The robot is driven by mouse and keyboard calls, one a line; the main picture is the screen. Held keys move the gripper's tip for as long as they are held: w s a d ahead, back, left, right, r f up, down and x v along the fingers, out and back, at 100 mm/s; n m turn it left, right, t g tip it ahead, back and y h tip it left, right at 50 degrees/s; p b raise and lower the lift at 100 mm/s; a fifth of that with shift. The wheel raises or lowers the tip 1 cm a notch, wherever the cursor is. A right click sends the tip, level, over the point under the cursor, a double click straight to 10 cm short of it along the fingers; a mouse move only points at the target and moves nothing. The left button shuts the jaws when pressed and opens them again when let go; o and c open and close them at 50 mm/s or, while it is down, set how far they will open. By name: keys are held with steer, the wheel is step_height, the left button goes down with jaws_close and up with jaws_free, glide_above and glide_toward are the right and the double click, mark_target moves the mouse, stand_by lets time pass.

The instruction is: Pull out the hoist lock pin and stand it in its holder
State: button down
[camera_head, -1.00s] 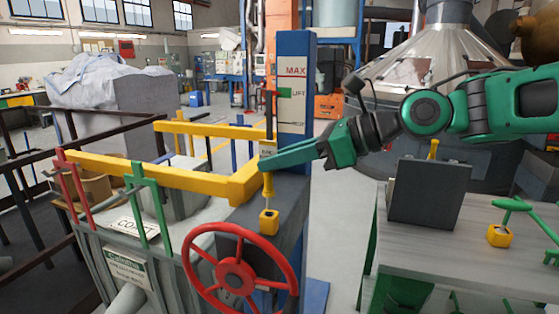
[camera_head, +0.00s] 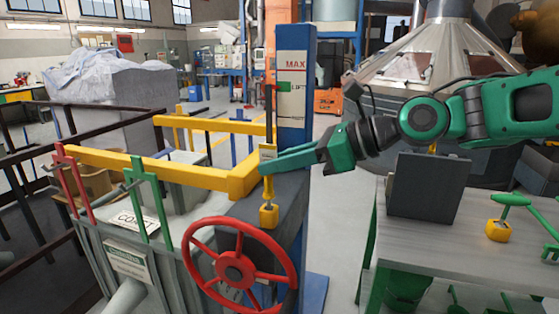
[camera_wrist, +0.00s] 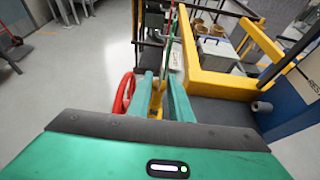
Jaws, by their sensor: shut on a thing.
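The hoist lock pin, a yellow upright pin (camera_head: 268,187) with a pale tag, stands over a small yellow socket block (camera_head: 269,216) on the dark ledge beside the blue post. Its lower end meets the top of the block; how deep it sits inside cannot be told. My gripper (camera_head: 266,164) reaches in from the right and its long green fingers are shut on the pin's upper part. In the wrist view, a yellow strip of the pin (camera_wrist: 157,99) shows between the fingers (camera_wrist: 162,82). I cannot tell whether this block is the holder.
A red handwheel (camera_head: 234,268) stands in front of the ledge. A yellow rail (camera_head: 150,170) runs left from the pin. The blue post (camera_head: 293,135) rises behind it. On the right, a bench (camera_head: 430,245) carries a dark box (camera_head: 428,187) and another yellow block (camera_head: 498,231).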

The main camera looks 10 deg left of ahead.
steer(key=shift+f, duration=1.3)
steer(key=c, duration=1.5)
jaws_free()
steer(key=shift+c, duration=0.2)
steer(key=w+v, duration=0.1)
steer(key=v, duration=0.9)
steer(key=shift+s+d, duration=0.35)
steer(key=shift+s, duration=0.1)
steer(key=shift+r, duration=0.1)
